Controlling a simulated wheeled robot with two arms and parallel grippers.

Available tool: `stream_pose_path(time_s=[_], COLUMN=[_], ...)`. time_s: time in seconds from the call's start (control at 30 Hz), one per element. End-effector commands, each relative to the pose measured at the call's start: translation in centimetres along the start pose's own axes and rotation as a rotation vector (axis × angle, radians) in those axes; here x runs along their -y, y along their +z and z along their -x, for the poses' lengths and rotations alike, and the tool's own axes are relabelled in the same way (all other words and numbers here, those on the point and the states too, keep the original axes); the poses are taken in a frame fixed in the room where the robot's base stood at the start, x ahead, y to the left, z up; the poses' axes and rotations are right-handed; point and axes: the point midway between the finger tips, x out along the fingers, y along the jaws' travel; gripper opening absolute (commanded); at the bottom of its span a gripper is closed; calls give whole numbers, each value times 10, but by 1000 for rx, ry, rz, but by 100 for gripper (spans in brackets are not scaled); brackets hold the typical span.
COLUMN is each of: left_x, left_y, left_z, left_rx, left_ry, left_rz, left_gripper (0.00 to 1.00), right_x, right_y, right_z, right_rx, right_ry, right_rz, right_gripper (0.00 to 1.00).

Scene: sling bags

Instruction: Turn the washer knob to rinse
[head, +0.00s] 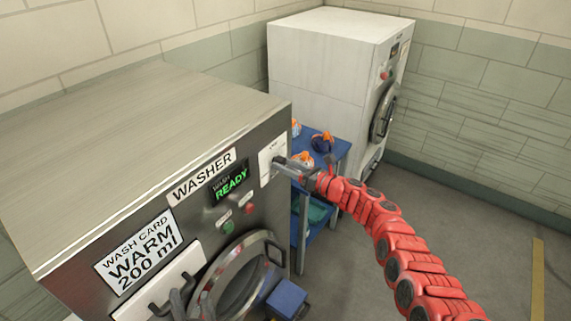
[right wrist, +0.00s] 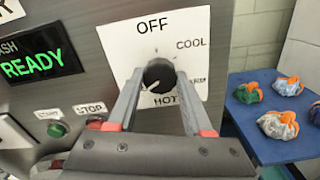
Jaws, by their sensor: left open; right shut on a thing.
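The washer (head: 150,110) is a grey metal machine with its front facing me. Its black knob (right wrist: 159,75) sits on a white dial plate (right wrist: 190,25), which also shows in the head view (head: 267,155). I read OFF at the top, COOL at the right and HOT below; a label at lower right is partly hidden. I see no rinse label. A pale mark on the knob seems to point down-left. My right gripper (head: 280,162) is shut on the knob, one finger on each side. My left gripper (head: 182,300) is open and partly visible low on the washer front.
The washer display (right wrist: 38,52) reads READY, above START and STOP buttons. A wash card (head: 138,252) says WARM 200 ml. The round door (head: 240,272) is below. A blue table (right wrist: 245,120) with several small bags stands at right, before a white machine (head: 320,60).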

Motion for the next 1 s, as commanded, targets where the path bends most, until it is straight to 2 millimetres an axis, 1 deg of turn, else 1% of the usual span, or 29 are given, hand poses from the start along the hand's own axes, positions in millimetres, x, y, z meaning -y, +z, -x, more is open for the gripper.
stream_pose_path(time_s=[0.5,0.53,0.67,0.7,1.0], left_x=[0,0,0,0,0], left_y=[0,0,0,0,0], left_z=[-1,-1,-1,-1,-1], left_rx=[0,0,0,0,0], left_ry=[0,0,0,0,0], left_rz=[0,0,0,0,0], left_gripper=[50,50,50,50,50], right_x=[0,0,0,0,0], right_y=[-2,-2,-2,-1,0], right_z=[0,0,0,0,1], right_rx=[-3,-3,-2,-2,-1], right_ry=[1,1,0,0,-1], right_rz=[-21,-21,-19,-19,-18], right_gripper=[0,56,79,81,81])
